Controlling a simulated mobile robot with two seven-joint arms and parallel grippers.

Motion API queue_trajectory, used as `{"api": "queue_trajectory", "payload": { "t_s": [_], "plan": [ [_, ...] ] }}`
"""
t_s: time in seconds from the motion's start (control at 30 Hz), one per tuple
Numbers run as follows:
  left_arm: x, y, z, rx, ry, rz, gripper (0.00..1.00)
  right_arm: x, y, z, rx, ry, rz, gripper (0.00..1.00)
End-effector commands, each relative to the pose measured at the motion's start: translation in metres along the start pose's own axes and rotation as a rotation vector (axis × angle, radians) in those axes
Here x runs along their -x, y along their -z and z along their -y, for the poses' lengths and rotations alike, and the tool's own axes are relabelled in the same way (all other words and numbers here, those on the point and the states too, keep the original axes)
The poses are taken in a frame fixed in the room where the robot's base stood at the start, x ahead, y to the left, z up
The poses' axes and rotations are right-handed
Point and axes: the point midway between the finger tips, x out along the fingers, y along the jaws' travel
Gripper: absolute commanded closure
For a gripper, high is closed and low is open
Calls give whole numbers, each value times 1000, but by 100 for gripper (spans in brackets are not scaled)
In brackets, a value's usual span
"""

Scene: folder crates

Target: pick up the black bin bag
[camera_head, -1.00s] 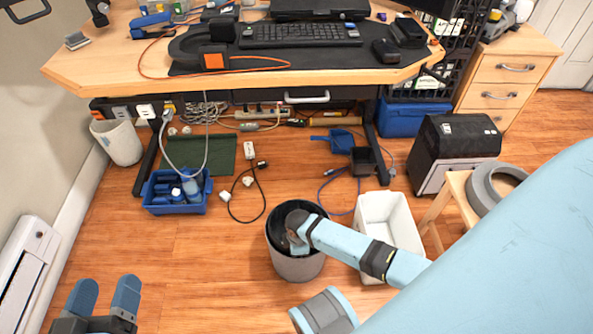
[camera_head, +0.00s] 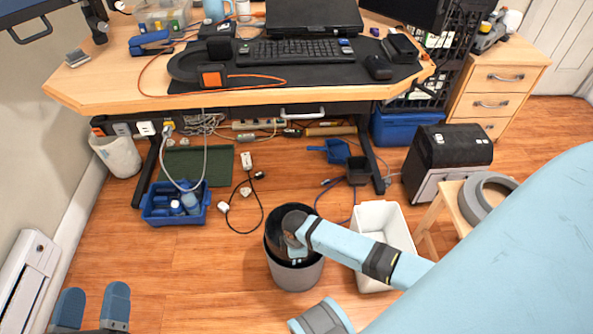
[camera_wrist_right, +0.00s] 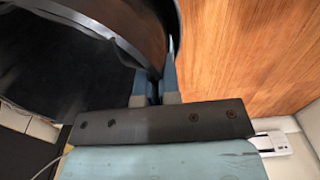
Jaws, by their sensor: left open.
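The black bin bag (camera_head: 274,238) lines the grey round bin (camera_head: 294,278) on the floor in front of the desk. My right arm reaches down over the bin, and its gripper is at the bin's mouth, mostly hidden in the head view. In the right wrist view, the black bag (camera_wrist_right: 55,75) fills the left side. The right fingertips (camera_wrist_right: 157,82) are close together at the edge of the dark wall; whether they grip it cannot be told. My left gripper (camera_head: 91,306) is open and empty at the lower left, well away from the bin.
A white bin (camera_head: 370,217) stands just right of the grey bin. A blue caddy with bottles (camera_head: 157,216) is on the floor to the left, with loose cables beside it. The desk (camera_head: 240,98) is behind.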

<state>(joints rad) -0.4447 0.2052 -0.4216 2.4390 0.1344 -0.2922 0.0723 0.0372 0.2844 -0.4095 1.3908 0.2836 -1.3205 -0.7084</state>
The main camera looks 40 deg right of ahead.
Motion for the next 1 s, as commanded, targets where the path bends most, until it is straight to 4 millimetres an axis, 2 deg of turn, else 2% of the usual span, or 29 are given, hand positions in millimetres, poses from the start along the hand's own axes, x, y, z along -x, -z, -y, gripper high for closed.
{"api": "queue_trajectory", "payload": {
  "t_s": [0.03,0.37,0.7,1.0],
  "plan": [
    [0,8,-2,-1,1,-14,33,12,0,-1,1,-2,-1,100],
    [1,39,-7,-10,6,-117,33,58,0,0,1,-1,-1,100],
    [4,12,9,-32,69,32,33,99,0,0,0,-1,-2,100],
    [9,-6,18,-42,103,126,33,124,1,0,1,-1,-2,100]
  ]
}}
